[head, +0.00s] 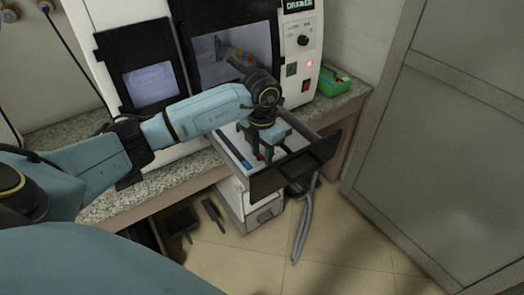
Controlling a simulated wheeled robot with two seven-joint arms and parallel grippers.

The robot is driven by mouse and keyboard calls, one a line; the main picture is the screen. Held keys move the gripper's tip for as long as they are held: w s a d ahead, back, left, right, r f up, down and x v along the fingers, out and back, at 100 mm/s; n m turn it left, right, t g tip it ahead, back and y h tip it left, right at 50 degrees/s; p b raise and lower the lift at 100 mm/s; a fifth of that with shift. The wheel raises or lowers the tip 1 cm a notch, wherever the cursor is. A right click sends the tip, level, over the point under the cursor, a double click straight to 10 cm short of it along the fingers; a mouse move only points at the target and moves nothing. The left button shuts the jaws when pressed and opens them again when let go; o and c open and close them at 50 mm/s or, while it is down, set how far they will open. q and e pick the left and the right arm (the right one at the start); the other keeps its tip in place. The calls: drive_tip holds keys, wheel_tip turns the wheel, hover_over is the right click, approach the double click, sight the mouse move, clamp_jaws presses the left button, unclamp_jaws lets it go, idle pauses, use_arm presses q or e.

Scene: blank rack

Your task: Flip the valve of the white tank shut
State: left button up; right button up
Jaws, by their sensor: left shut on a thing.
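No white tank or valve can be made out clearly in the head view. My right gripper is not in view.
A white machine (304,60) with dark windows, a knob and a red light stands on the granite counter (185,183). A green bin (335,81) sits right of it. A grey cabinet door (440,150) stands at right. Dark items and a grey hose (303,225) are below.

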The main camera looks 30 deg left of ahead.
sight(261, 163)
use_arm(q)
drive_tip(key=shift+s+a+m+b, duration=0.15)
drive_tip(key=shift+m+b, duration=0.35)
drive_tip(key=shift+m, duration=0.6)
drive_tip(key=o, duration=1)
wheel_tip(261, 163, up, 14)
drive_tip(key=shift+f, duration=0.25)
